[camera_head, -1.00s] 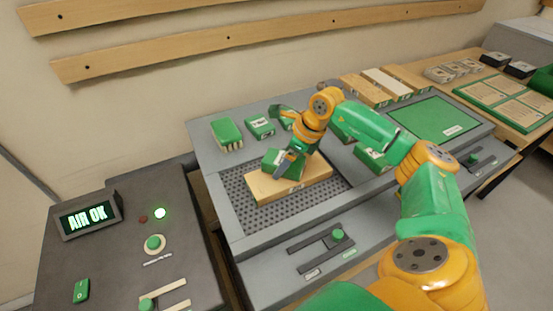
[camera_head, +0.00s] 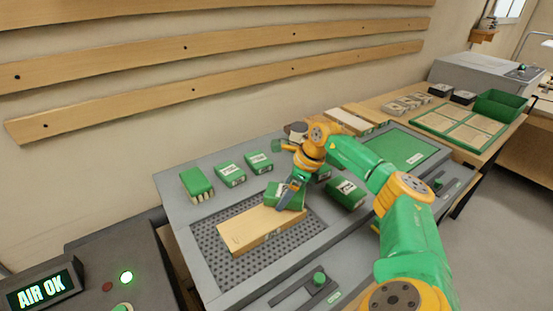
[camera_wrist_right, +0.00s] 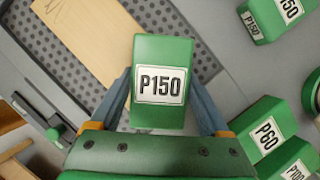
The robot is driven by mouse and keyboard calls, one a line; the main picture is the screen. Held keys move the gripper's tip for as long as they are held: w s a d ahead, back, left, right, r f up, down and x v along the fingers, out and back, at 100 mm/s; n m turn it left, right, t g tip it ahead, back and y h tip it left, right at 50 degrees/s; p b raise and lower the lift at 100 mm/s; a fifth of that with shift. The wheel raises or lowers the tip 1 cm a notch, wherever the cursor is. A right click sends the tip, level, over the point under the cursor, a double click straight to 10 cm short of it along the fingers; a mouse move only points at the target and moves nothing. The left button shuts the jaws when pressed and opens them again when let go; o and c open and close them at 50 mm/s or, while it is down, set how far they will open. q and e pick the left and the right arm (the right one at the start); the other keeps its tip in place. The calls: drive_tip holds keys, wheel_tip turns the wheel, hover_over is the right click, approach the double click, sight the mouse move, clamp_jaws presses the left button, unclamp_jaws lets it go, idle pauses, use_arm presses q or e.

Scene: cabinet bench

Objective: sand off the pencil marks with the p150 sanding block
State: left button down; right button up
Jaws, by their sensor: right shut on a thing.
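My right gripper (camera_head: 288,196) is shut on a green sanding block (camera_head: 281,192). In the right wrist view the held block (camera_wrist_right: 163,60) faces me with its P150 label, between the two blue-grey fingers (camera_wrist_right: 163,105). A pale wooden board (camera_head: 245,231) lies on the perforated grey panel, and it also shows in the wrist view (camera_wrist_right: 92,40). The block is at the right end of the board in the head view; I cannot tell whether it touches. My left gripper is out of view.
A green mat (camera_head: 405,148) lies further right.

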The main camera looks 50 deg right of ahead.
sight(278, 189)
drive_tip(key=shift+d, duration=0.3)
wheel_tip(278, 189, up, 6)
drive_tip(key=p, duration=0.6)
drive_tip(key=shift+r, duration=0.2)
drive_tip(key=shift+a+f, duration=0.1)
drive_tip(key=shift+f, duration=0.1)
wheel_tip(278, 189, up, 3)
drive_tip(key=p, duration=0.3)
drive_tip(key=shift+r, duration=0.2)
drive_tip(key=shift+f, duration=0.15)
drive_tip(key=shift+f, duration=0.1)
